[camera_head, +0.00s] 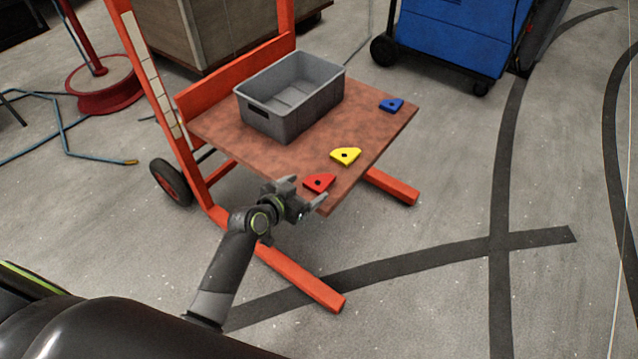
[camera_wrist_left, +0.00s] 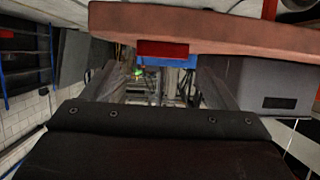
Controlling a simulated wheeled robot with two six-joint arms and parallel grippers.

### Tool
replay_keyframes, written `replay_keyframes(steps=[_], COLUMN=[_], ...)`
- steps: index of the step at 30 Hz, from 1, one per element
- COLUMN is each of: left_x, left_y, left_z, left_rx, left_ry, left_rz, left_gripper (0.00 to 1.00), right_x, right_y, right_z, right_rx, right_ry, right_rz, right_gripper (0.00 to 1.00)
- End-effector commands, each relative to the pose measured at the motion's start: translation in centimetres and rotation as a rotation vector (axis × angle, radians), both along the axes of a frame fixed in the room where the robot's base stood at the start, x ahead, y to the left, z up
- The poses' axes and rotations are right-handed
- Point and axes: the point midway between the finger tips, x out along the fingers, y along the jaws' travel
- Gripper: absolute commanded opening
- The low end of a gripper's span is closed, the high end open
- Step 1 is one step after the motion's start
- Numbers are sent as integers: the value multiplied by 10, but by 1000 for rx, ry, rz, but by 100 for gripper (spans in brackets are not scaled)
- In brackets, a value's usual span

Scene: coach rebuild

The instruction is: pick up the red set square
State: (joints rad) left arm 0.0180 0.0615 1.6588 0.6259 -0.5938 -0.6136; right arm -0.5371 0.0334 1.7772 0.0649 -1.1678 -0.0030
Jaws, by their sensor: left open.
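The red set square (camera_head: 319,182) lies flat near the front corner of the brown board, with a dark hole in it. My left gripper (camera_head: 304,193) is open and empty, just in front of the red set square, its fingers pointing towards it. In the left wrist view the picture is upside down. There the red set square (camera_wrist_left: 162,49) shows edge-on between and beyond the open fingers of my left gripper (camera_wrist_left: 163,80). I see no contact between fingers and set square. My right gripper is not in view.
The board (camera_head: 225,137) is on an orange trolley (camera_head: 300,279). A yellow set square (camera_head: 346,155) lies behind the red one, a blue one (camera_head: 391,104) farther back. A grey crate (camera_head: 272,119) stands at the board's back left. Bare board lies between crate and set squares.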

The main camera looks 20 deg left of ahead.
Motion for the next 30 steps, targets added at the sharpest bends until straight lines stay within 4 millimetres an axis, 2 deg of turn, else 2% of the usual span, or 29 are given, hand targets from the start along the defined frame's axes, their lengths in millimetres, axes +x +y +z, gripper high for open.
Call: replay_keyframes(steps=[3, 9, 17, 29, 30], left_x=[14, 31, 33, 33, 33], left_y=[-4, -10, -10, -10, -10], left_z=[-12, -18, -19, -19, -18], left_rx=[-1, -1, 0, 0, 0], left_ry=[0, -2, -1, 0, -2], left_rz=[-1, 0, 0, 0, 1], left_gripper=[80, 80, 80, 30, 29], right_x=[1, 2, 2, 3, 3], right_y=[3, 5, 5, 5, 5], right_z=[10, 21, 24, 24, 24], right_rx=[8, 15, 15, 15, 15], right_ry=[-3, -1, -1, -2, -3], right_rz=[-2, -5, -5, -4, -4], right_gripper=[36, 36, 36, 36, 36])
